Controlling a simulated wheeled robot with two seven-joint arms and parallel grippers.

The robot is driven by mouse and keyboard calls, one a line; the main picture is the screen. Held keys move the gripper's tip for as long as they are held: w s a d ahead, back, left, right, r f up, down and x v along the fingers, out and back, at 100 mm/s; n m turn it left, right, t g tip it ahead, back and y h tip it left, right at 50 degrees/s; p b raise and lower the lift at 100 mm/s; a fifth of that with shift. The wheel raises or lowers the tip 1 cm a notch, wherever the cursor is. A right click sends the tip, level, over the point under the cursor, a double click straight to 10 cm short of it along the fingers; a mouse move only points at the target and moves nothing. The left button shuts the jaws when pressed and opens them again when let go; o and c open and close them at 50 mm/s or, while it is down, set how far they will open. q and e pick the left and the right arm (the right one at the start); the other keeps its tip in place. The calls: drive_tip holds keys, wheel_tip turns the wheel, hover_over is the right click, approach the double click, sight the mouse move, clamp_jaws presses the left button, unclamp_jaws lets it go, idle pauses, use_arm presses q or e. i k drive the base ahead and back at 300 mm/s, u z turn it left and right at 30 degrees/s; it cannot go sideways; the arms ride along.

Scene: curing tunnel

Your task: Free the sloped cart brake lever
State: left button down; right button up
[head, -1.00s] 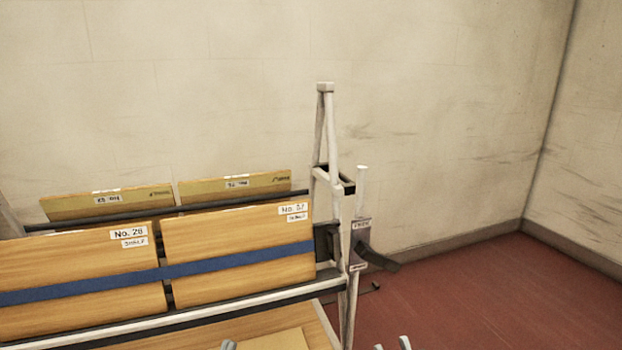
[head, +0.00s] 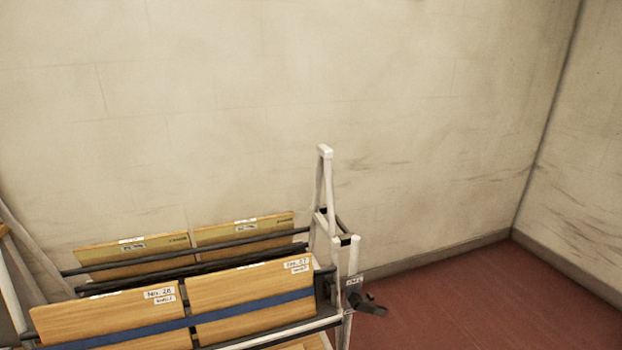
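The sloped cart (head: 325,190) is a white A-frame rack that holds wooden boards on both sides. A dark lever (head: 370,308) sticks out to the right from a grey labelled plate (head: 353,292) on its right end post; it looks like the brake lever. The lever's lower side and the cart's wheels are hidden or below the picture. Neither of my grippers is in view.
Front boards (head: 250,285) carry number labels and a blue strap (head: 255,304). Pale boards (head: 245,233) lean behind. Pale sloped bars (head: 12,295) stand at the left edge. A stained wall (head: 230,100) is behind; red floor (head: 480,300) is clear at right.

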sight(356, 301)
drive_tip(key=k, duration=1.3)
drive_tip(key=u, duration=0.8)
drive_tip(key=i, duration=1.85)
drive_tip(key=z, duration=0.7)
